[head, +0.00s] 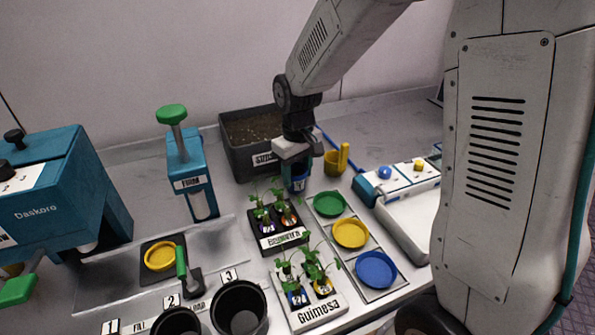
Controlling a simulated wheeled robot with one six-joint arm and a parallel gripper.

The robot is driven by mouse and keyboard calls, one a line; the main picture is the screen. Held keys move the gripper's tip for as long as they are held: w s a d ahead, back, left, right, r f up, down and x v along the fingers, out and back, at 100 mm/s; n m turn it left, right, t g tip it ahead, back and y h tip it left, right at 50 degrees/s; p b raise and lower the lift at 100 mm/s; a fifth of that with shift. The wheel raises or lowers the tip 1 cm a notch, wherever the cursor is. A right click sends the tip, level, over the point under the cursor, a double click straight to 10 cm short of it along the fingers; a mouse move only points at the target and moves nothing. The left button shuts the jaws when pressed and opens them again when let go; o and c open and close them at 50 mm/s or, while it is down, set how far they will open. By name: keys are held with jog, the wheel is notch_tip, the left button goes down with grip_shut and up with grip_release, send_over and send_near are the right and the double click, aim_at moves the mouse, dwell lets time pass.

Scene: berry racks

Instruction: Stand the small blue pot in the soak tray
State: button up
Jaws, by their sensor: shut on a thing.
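My gripper (297,162) is shut on a small blue pot (299,184) with a pale label, held upright between the dark seed box and the plant holders. Whether the pot touches the bench cannot be told. At the right is a shallow white tray (408,232), partly hidden by my own body; it may be the soak tray, but no label shows. A white and blue unit (400,181) with a blue and a yellow knob stands along its back edge.
Close by are a dark soil box (238,158), a yellow cup (332,165), a black plant holder (270,251) and a white plant holder (318,314). Green (329,204), yellow (350,233) and blue (376,269) dishes line a grey strip. Teal machines stand left.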

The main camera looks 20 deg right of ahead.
jog(key=o, duration=0.9)
jog(key=shift+f, duration=0.1)
jog(key=shift+o, duration=0.2)
notch_tip(320, 180, up, 11)
jog(key=s+d+r+m, duration=0.1)
jog(key=s+r, duration=0.1)
jog(key=s, duration=1.1)
jog(key=s+d+r+m+t, duration=0.1)
jog(key=s+d+r+m, duration=0.1)
jog(key=s, duration=1)
jog(key=shift+s+d+r+m, duration=0.25)
jog(key=shift+s+r+m, duration=0.1)
jog(key=shift+r, duration=0.2)
jog(key=shift+o, duration=0.6)
jog(key=shift+s+f, duration=0.25)
jog(key=shift+s, duration=0.1)
